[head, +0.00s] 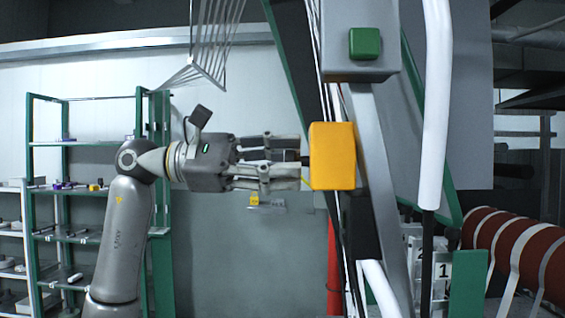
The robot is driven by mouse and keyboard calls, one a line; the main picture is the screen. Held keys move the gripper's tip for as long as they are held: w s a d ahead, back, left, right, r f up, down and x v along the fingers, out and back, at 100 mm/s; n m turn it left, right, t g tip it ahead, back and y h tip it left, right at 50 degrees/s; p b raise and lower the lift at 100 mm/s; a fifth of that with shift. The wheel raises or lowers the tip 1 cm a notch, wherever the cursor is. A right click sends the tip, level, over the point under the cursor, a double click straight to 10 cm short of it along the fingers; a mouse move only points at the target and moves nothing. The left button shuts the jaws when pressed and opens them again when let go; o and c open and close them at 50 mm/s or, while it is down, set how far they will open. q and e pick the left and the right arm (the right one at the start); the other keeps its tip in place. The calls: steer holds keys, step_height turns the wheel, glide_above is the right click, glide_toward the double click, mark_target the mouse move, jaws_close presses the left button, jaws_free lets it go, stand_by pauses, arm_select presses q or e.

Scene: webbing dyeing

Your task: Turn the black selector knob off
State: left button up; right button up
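A yellow control box (333,157) is mounted on the machine frame, right of the picture's middle. My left gripper (303,164) reaches in from the left, with its fingertips at the left side of this box. I cannot tell whether the fingers touch the box. My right gripper is out of view.
A grey box with a green button (365,43) sits above the yellow box. A white vertical pipe (435,100) and slanted frame beams stand close on the right. Green shelving (62,143) is at the left back. A red roll with pale bands (520,245) lies lower right.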

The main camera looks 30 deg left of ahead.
arm_select(q)
steer(key=shift+o, duration=0.7)
steer(key=v, duration=1.2)
steer(key=shift+a, duration=0.1)
